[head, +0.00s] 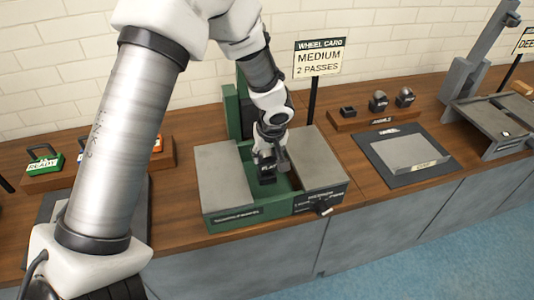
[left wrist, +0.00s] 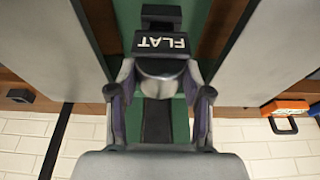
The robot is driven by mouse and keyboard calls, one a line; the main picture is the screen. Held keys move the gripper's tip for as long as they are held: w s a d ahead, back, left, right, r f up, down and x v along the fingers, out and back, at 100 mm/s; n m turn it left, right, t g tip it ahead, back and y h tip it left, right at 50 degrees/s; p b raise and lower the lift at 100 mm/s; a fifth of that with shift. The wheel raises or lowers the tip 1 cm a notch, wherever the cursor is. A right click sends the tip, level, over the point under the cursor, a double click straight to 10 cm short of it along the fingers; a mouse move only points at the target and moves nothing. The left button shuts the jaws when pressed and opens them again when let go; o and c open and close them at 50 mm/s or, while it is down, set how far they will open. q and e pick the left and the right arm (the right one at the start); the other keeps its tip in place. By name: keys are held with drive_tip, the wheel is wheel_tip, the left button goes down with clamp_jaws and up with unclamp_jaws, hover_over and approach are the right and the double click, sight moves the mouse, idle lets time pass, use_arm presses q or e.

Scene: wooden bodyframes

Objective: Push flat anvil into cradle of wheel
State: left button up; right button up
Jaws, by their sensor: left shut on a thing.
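The flat anvil (left wrist: 160,68) is a grey metal piece with a black block lettered FLAT. In the left wrist view it sits between the fingers of my left gripper (left wrist: 160,92), which is shut on it. In the head view my left gripper (head: 268,155) points down into the green channel of the wheel machine (head: 236,214), between two grey plates. A dark part of the anvil (head: 267,176) shows at the fingertips, low in the channel. I cannot tell whether it touches the cradle, which the gripper and anvil largely hide. My right gripper is not in view.
Grey plates (head: 222,172) flank the channel closely on both sides. A sign (head: 318,58) reads medium, 2 passes. A wooden rack (head: 375,119) holds dark anvils at right, behind a grey sheet (head: 411,154).

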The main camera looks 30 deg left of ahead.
sight(267, 163)
use_arm(q)
drive_tip(key=shift+b, duration=0.45)
idle(0.5)
drive_tip(key=shift+b, duration=0.35)
idle(0.5)
drive_tip(key=shift+b, duration=0.35)
drive_tip(key=shift+f+b, duration=1.6)
drive_tip(key=shift+b, duration=0.5)
drive_tip(key=o, duration=1.4)
drive_tip(key=shift+s, duration=0.1)
drive_tip(key=shift+c, duration=0.2)
